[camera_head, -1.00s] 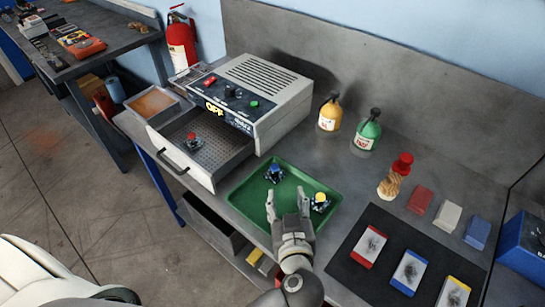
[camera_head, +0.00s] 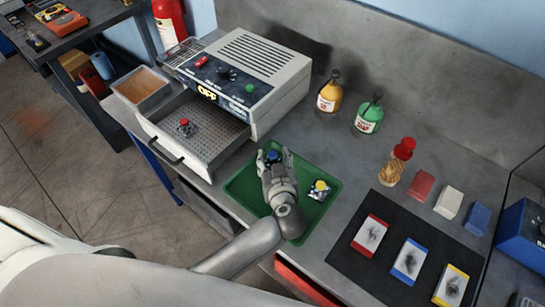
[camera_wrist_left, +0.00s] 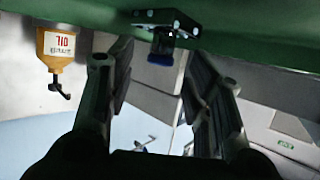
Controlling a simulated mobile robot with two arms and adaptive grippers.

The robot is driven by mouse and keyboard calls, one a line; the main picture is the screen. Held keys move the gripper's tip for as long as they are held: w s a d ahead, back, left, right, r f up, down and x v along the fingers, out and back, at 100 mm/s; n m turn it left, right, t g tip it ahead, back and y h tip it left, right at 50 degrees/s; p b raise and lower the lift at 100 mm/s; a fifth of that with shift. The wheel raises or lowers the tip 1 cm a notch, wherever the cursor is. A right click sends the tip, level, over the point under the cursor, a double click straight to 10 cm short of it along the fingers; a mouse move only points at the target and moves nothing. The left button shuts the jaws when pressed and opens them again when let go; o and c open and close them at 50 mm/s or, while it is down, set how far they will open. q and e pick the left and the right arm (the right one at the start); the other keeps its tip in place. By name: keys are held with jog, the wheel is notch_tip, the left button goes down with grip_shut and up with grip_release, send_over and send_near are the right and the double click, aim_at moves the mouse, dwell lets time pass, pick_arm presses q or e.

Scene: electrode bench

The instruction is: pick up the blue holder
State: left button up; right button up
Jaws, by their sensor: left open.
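The blue holder (camera_head: 273,156), with a blue knob on a dark base, sits on the green tray (camera_head: 236,186). My left gripper (camera_head: 275,163) is over the tray with its open fingers on either side of the blue knob. In the left wrist view, which looks upside down, the blue holder (camera_wrist_left: 162,48) shows between and just beyond the two open fingertips (camera_wrist_left: 152,68). I cannot tell whether a finger touches it. My right gripper is not in view.
A yellow-topped holder (camera_head: 319,188) stands on the tray to the right. A red-topped one (camera_head: 185,125) sits in the open oven drawer (camera_head: 205,165). Yellow (camera_head: 329,95) and green (camera_head: 368,115) bottles stand behind. A black mat (camera_head: 375,260) with cards lies at right.

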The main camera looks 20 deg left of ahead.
pick_arm(q)
jog(key=shift+w+a+f, duration=0.3)
jog(key=shift+w, duration=0.25)
grip_shut()
jog(key=shift+r, duration=0.1)
